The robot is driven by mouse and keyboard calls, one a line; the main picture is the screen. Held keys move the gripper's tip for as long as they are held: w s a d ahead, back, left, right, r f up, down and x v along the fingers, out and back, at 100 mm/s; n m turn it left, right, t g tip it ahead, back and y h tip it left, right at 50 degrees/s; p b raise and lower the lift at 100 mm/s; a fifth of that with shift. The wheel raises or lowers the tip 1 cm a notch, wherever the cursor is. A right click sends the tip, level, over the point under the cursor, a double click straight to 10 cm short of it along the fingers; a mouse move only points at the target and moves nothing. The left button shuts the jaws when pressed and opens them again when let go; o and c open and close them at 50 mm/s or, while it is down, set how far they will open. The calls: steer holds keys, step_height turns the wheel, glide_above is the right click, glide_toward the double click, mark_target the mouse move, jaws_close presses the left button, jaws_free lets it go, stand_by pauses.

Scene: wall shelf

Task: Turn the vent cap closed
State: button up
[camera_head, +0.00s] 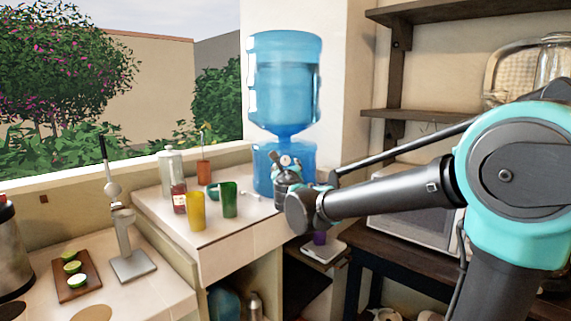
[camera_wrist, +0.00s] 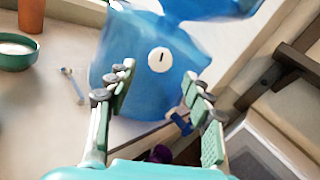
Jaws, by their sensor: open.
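The vent cap (camera_wrist: 158,60) is a small round white disc with a short dark mark, which looks near upright in the wrist view. It sits on the face of the blue water dispenser base (camera_wrist: 125,45). My gripper (camera_wrist: 160,80) is open, with one finger on each side below the cap. The fingers look apart from the cap and hold nothing. In the head view my gripper (camera_head: 288,180) is in front of the dispenser base (camera_head: 264,165) and hides much of it; I cannot make out the cap clearly there.
A blue tap (camera_wrist: 180,123) is near the right finger. A large blue bottle (camera_head: 285,80) stands on the base. Yellow (camera_head: 196,212) and green (camera_head: 229,200) cups and a red bottle (camera_head: 179,198) stand left on the counter. A dark shelf (camera_head: 440,115) is at right.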

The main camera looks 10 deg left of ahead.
mark_target(285, 162)
steer(key=w, duration=0.5)
steer(key=shift+w+a, duration=0.3)
steer(key=shift+a, duration=0.05)
steer(key=c, duration=1.2)
